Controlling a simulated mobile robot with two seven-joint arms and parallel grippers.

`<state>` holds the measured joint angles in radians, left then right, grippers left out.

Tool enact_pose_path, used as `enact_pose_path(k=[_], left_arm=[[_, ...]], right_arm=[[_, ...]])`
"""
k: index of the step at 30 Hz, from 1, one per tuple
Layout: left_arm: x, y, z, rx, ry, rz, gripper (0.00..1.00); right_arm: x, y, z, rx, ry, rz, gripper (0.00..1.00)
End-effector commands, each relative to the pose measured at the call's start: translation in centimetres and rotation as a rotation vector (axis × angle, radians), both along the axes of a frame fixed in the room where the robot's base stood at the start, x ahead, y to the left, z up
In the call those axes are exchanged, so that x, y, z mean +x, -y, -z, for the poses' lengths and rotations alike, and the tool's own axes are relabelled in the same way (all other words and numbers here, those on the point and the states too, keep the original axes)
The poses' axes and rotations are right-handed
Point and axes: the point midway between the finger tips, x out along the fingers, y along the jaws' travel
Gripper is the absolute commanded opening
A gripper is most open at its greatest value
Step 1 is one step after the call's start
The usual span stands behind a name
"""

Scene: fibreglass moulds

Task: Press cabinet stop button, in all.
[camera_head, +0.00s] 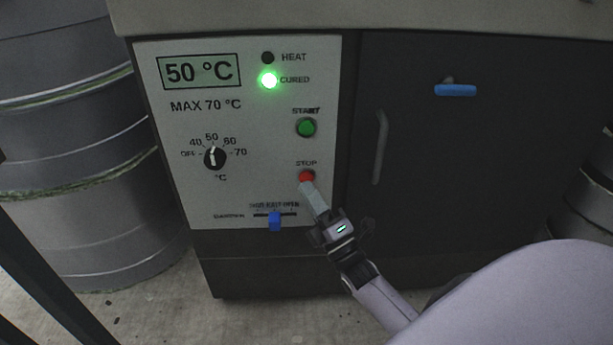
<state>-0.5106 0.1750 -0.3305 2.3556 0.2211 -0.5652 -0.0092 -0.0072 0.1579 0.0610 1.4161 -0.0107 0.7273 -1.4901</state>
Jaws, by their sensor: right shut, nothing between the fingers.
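The cabinet's control panel (185,130) is white and faces me. The red stop button (306,176) sits low on its right side, under the label STOP. My right gripper (306,188) is shut and empty, with its fingertips at the lower edge of the red button. They overlap it slightly in the picture; I cannot tell whether they press on it. The green start button (306,128) is above it. The green CURED lamp (269,80) is lit and the HEAT lamp (267,57) is dark. The display (200,71) reads 50 °C. My left gripper is not in view.
The temperature knob (214,158) points to about 50. A blue damper slider (275,221) is left of my right gripper. The dark cabinet door (430,150) has a grey handle (380,146) and a blue latch (455,90). Grey drums (90,240) stand at left.

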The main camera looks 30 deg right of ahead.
Motion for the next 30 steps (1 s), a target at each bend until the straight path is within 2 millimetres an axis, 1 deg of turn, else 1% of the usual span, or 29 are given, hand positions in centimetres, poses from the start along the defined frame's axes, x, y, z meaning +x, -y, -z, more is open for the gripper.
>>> enact_pose_path(k=[8, 11, 14, 24, 30], left_arm=[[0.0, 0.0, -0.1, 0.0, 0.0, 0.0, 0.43], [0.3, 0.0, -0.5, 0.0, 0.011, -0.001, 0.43], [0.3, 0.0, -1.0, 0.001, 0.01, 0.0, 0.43], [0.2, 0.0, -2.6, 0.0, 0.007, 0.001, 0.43], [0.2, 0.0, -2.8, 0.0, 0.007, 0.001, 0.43]], right_arm=[[-0.2, -0.1, 0.0, 0.0, 0.001, 0.0, 0.0], [-0.3, -0.2, 0.0, 0.0, 0.0, 0.0, 0.0], [-0.9, -0.6, -0.2, 0.002, -0.001, -0.001, 0.0], [-3.8, -2.3, -0.2, 0.001, -0.001, 0.0, 0.0], [-4.5, -2.8, 0.0, -0.001, 0.0, 0.001, 0.0]])
